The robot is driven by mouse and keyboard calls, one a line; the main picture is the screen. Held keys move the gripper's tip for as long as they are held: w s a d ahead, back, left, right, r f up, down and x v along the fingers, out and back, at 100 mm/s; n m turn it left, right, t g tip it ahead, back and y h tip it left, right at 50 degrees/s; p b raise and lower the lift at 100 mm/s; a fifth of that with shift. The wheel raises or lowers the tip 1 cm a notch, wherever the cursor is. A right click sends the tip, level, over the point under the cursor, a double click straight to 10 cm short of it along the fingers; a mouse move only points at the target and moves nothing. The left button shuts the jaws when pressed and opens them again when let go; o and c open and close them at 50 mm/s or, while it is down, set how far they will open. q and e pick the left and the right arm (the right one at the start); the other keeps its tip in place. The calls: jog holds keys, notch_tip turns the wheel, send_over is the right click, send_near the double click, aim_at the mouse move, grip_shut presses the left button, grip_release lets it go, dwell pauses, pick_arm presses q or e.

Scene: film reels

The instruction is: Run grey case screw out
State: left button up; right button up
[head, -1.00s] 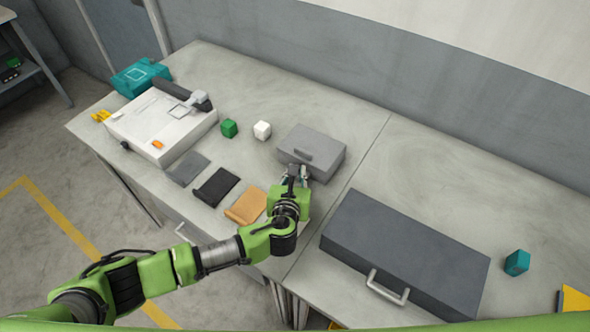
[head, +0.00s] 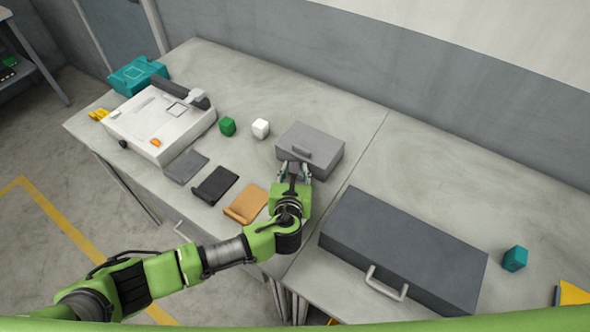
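The grey case (head: 318,143) is a small light-grey box with a handle on its lid, sitting on the workbench in the middle of the head view. Its screw cannot be made out; my gripper covers the case's lower front. My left gripper (head: 294,172), on the green arm coming in from the left, is at the front face of the case, its fingers right at or touching it. The fingers look spread a little, but what lies between them is hidden. My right gripper is not in view.
A large dark grey case (head: 400,245) with a handle lies to the right. The bench's back right is clear.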

pick_arm(q)
jog(key=shift+v, duration=3.95)
